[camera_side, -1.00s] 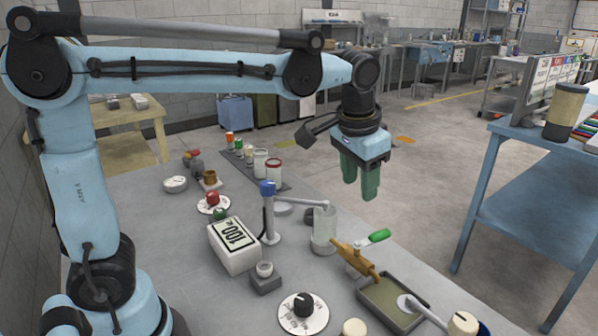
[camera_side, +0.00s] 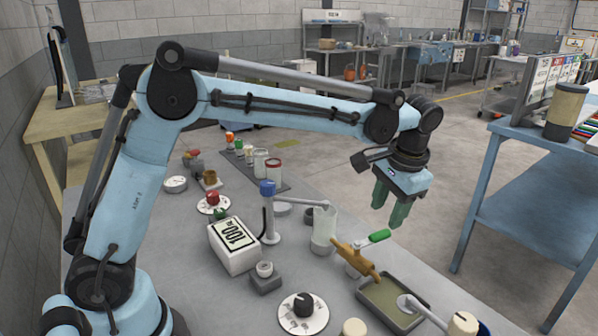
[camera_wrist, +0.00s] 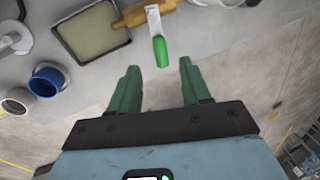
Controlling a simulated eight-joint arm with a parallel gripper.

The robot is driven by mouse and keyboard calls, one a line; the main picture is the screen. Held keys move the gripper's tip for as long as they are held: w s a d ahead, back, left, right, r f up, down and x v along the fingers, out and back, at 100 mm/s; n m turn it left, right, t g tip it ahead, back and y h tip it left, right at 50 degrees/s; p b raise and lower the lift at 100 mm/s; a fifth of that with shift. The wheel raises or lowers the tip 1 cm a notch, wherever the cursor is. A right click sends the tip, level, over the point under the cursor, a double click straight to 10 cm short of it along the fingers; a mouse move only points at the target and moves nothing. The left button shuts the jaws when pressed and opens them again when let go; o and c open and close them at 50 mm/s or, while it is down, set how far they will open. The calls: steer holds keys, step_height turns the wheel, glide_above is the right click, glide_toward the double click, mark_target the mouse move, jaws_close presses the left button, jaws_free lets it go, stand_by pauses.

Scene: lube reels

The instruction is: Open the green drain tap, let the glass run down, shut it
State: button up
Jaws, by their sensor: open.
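The drain tap's green handle (camera_side: 379,236) sticks out to the right from a brass tap body (camera_side: 350,253) on the bench. In the wrist view the green handle (camera_wrist: 160,51) points toward my gripper, just ahead of the space between the fingers. A clear glass (camera_side: 323,231) stands behind and left of the tap; its level is hard to tell. A shallow tray (camera_side: 368,301) of dull liquid lies below the tap's spout. My gripper (camera_side: 389,214) has green fingers, open and empty, above and slightly right of the handle. In the wrist view its fingers (camera_wrist: 160,92) are spread apart.
A white box reading 100 (camera_side: 234,246) and a blue-topped post (camera_side: 268,215) stand left of the glass. A dial (camera_side: 303,313) and a pale lever (camera_side: 425,312) are in front. A blue table (camera_side: 535,165) stands right.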

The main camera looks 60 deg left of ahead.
mark_target(378, 233)
steer(key=f, duration=0.3)
steer(key=a+f, duration=0.1)
steer(key=f, duration=0.2)
steer(key=shift+w+a+f, duration=0.1)
steer(key=shift+a+f, duration=0.05)
steer(key=shift+c, duration=0.3)
jaws_close()
